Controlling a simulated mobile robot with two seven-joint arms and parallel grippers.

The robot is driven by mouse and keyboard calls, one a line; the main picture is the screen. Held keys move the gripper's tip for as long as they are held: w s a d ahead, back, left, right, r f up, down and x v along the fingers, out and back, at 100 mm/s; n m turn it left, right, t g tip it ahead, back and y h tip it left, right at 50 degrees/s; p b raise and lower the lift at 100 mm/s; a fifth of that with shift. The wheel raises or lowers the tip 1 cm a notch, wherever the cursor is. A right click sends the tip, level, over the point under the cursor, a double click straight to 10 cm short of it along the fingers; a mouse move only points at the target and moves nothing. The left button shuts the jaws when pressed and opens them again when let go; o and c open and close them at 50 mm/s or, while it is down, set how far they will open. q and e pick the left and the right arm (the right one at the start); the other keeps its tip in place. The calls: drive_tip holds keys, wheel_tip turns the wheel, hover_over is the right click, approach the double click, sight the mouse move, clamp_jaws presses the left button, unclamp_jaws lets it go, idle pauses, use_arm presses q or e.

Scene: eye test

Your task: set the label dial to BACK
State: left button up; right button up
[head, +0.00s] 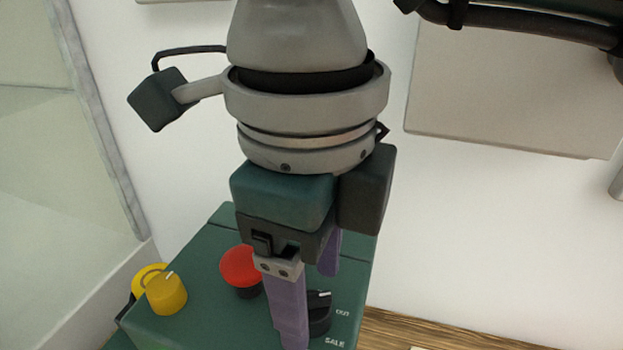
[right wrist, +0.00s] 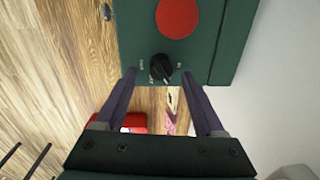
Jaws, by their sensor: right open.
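The label dial is a small black knob (head: 320,314) on the green box (head: 205,270). A short white mark shows on its top. The words OUT and SALE are printed beside it; I cannot read BACK anywhere. The right wrist view also shows the dial (right wrist: 161,67), with small labels too blurred to read. My right gripper (head: 311,308) has purple fingers and is open. In the right wrist view its fingertips (right wrist: 160,73) lie on either side of the dial, with gaps. In the head view the near finger hides part of the dial. My left gripper is not in view.
A red button (head: 240,267) stands on the box left of the gripper; it also shows in the right wrist view (right wrist: 177,17). A yellow knob (head: 167,294) is at the box's left. A white wall is behind. A red object (right wrist: 133,122) lies below the box.

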drive_tip(key=shift+f, duration=0.9)
clamp_jaws()
